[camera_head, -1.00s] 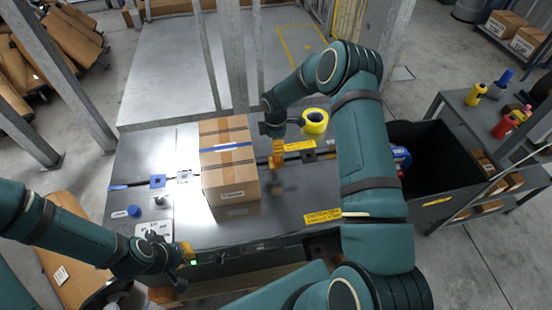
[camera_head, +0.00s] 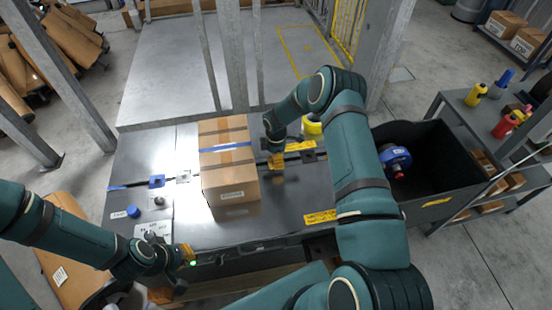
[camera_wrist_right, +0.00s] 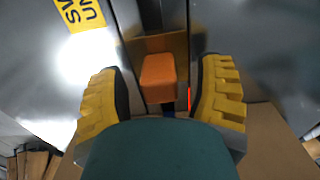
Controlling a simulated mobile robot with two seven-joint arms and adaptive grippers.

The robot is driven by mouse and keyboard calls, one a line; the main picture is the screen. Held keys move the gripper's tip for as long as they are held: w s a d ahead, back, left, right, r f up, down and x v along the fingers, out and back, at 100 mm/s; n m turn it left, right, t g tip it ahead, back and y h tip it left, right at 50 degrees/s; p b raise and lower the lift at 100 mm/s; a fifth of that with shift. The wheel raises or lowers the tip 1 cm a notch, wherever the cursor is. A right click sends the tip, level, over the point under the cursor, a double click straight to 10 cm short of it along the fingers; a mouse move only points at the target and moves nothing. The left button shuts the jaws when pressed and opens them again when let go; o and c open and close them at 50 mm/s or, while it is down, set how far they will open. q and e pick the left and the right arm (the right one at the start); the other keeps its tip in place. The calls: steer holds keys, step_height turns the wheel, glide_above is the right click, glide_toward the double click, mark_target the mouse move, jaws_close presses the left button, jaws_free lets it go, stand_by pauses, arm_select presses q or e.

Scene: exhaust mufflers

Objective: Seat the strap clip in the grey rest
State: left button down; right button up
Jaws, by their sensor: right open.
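My right gripper (camera_head: 277,160) is just right of the strapped carton, low over the dark metal table. In the right wrist view the gripper (camera_wrist_right: 162,95) has its yellow fingers wide apart. An orange block (camera_wrist_right: 158,78), apparently the strap clip, shows between them with clear gaps on both sides; a bit of blue is below it. The palm hides its near end. A light grey block (camera_head: 183,177) on the strap line left of the carton may be the grey rest; I cannot be sure. My left gripper (camera_head: 187,256) is at the table's front edge, its fingers unclear.
The carton (camera_head: 231,187) with a blue band stands mid-table. A blue block (camera_head: 156,182) lies on the strap line at left. A yellow tape roll (camera_head: 312,126) is behind my right arm. A black bin (camera_head: 440,165) holding a blue reel (camera_head: 395,158) is at right.

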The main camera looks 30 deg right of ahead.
steer(key=shift+f, duration=0.3)
jaws_close()
stand_by(0.3)
step_height(320, 180, up, 10)
steer(key=shift+r+p, duration=0.1)
steer(key=shift+p, duration=0.2)
stand_by(0.4)
